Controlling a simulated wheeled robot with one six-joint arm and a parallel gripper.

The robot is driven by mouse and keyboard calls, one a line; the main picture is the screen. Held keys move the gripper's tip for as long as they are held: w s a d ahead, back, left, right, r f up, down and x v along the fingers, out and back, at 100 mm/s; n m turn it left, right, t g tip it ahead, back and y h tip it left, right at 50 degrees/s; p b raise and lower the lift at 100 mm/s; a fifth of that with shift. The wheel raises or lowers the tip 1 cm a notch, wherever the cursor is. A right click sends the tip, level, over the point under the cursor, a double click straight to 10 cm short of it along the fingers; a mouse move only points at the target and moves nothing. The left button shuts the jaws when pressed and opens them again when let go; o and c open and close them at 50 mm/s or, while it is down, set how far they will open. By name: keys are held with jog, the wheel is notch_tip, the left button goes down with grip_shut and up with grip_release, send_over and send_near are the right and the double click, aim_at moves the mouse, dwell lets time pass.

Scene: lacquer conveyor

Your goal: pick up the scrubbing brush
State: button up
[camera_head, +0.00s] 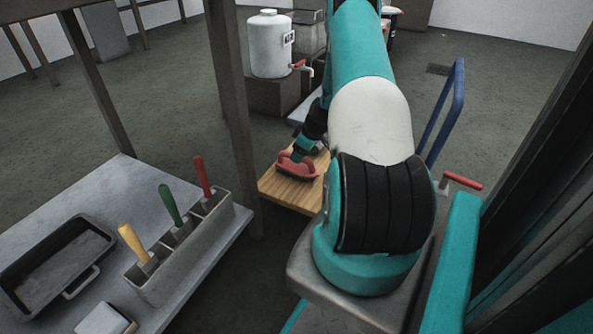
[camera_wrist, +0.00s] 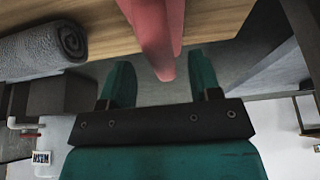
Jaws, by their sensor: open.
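The scrubbing brush (camera_head: 297,168) is red and sits on a wooden board (camera_head: 290,192) in the head view. Its red handle (camera_wrist: 158,32) reaches down from the top in the wrist view. My gripper (camera_head: 303,149) is right at the brush in the head view, partly hidden by my own arm. In the wrist view my gripper (camera_wrist: 159,62) is open, with a teal finger on each side of the handle's near end. Gaps show between handle and fingers. The brush's bristles cannot be made out.
A rolled grey towel (camera_wrist: 40,46) lies on the wood beside the brush. A white tank (camera_head: 270,45) with a red tap stands behind. At left, a table (camera_head: 45,218) bears a dark tray (camera_head: 90,278) and a grey holder (camera_head: 160,288) with colour-handled tools. A table post (camera_head: 232,120) stands nearby.

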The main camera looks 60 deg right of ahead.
jog(key=b+x, duration=0.2)
jog(key=x, duration=0.2)
jog(key=shift+w+a+r, duration=0.1)
jog(key=shift+w+r, duration=0.05)
jog(key=shift+r, duration=0.15)
jog(key=shift+c, duration=0.4)
grip_shut()
jog(key=shift+r, duration=0.1)
notch_tip(320, 180, up, 20)
jog(key=p, duration=1)
jog(key=shift+p, duration=0.35)
